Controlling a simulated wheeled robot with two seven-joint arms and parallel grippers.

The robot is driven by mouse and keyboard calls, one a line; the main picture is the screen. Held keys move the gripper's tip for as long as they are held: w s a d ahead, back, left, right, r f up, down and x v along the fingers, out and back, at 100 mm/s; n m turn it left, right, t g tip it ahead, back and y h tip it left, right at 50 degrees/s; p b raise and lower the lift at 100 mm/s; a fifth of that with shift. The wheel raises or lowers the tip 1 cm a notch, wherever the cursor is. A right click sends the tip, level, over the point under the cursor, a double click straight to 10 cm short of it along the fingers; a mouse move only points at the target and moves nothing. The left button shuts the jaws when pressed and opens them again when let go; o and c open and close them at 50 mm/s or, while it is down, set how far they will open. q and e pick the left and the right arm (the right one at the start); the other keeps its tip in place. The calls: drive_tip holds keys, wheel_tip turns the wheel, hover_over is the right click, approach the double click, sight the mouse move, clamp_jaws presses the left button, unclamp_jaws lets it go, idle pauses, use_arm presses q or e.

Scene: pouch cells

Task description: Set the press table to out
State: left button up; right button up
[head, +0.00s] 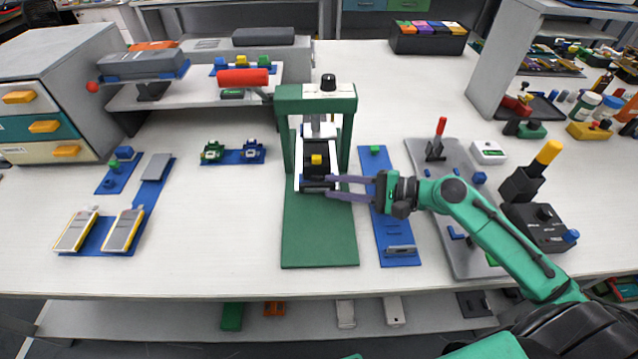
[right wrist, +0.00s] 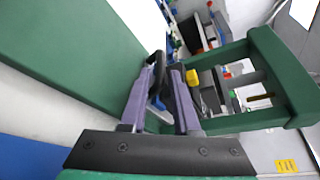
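The green press (head: 346,130) stands mid-table with its red lever (head: 242,77) pointing left. Its press table (head: 297,170), white with a black nest and a yellow block (head: 316,160), sits under the frame near the front opening. A black handle (head: 313,185) is on its front edge. My right gripper (head: 328,187) comes from the right, its two purple fingers on either side of the handle's right end. The right wrist view shows the fingers (right wrist: 166,75) around the dark handle; whether they squeeze it is unclear. My left gripper is not in view.
The green base plate (head: 319,235) in front of the press is bare. A blue mat (head: 393,225) lies right of it, under my right gripper. A grey board (head: 450,235) with a red-handled clamp lies farther right. Two small parts on a blue mat (head: 232,157) lie left.

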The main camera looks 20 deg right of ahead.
sight(325, 185)
drive_tip(key=x, duration=0.4)
drive_tip(key=shift+w+a+f, duration=0.1)
drive_tip(key=shift+a, duration=0.1)
clamp_jaws()
idle(1.2)
